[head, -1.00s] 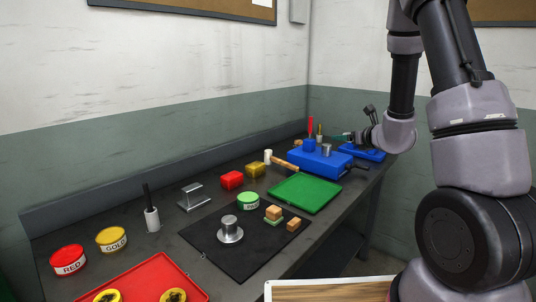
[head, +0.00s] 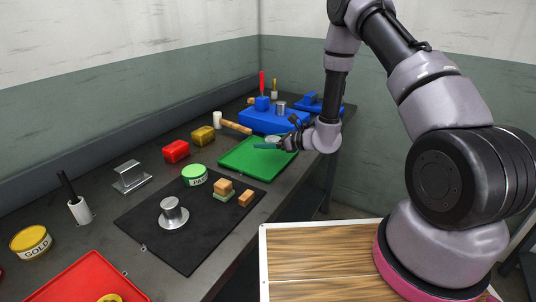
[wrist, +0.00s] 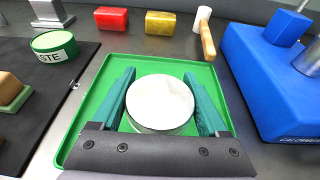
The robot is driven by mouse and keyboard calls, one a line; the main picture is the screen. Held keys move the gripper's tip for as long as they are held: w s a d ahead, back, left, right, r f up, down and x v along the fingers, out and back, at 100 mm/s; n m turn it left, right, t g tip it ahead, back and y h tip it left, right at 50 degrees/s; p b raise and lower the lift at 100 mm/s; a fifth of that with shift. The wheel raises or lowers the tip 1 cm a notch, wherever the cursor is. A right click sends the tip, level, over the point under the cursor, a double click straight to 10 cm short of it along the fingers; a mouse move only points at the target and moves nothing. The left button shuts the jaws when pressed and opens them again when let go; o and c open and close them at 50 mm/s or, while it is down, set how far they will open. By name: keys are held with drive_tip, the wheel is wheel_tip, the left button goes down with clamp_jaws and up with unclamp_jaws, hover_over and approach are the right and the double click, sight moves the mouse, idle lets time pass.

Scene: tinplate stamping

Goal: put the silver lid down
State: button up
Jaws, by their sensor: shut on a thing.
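The silver lid (wrist: 161,103) is a round, pale disc between the two teal fingers of my gripper (wrist: 163,100) in the wrist view. My gripper is shut on it, one finger on each side. Below it is the green tray (wrist: 86,93); I cannot tell whether the lid touches the tray. In the head view my gripper (head: 270,146) is over the right part of the green tray (head: 240,158), and the lid (head: 273,139) shows only as a small pale patch behind the fingers.
A blue block (head: 270,121) stands just behind the tray, with a wooden-handled mallet (head: 236,128) beside it. Red (head: 176,151) and yellow (head: 203,135) blocks are to the left.

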sight(266, 159)
wheel_tip(266, 159, down, 6)
drive_tip(key=shift+r, duration=0.2)
drive_tip(key=shift+s+d+f, duration=0.1)
drive_tip(key=shift+f, duration=0.45)
